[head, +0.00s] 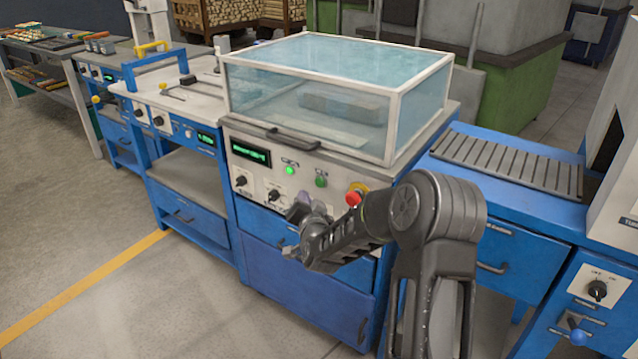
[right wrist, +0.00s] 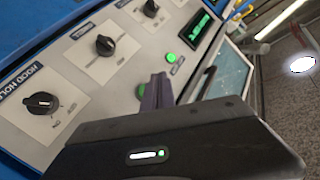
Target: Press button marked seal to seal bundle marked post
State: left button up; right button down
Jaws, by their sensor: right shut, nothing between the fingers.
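A blue sealing machine with a grey front panel stands in the middle of the head view. Its panel has a bright green button (head: 289,170), a darker green button (head: 321,181) and a red button (head: 356,194); their labels are too small to read. My right gripper (head: 303,209) is shut and empty, just in front of the panel and below the green buttons. In the right wrist view its fingers (right wrist: 157,90) partly overlap one green button (right wrist: 141,92); contact cannot be told. The other green button (right wrist: 171,57) is clear. A blurred bundle (head: 343,103) lies under the glass cover; no mark is readable.
The glass cover (head: 300,50) is down, with a dark handle (head: 293,139) at its front. Knobs (head: 240,181) and a green display (head: 250,152) share the panel. A slatted bench (head: 510,160) adjoins at right, a white-topped bench (head: 175,100) at left. The floor in front is clear.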

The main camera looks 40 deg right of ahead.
aim_at(320, 183)
jog(key=shift+w+d+b, duration=0.3)
jog(key=shift+d+b, duration=0.05)
jog(key=shift+d, duration=0.6)
jog(key=shift+w+d+b, duration=0.25)
jog(key=shift+d+b, duration=0.05)
jog(key=shift+d, duration=0.6)
dwell(0.6)
jog(key=shift+w+d+b, duration=0.1)
jog(key=shift+d+b, duration=0.25)
jog(key=shift+b, duration=0.15)
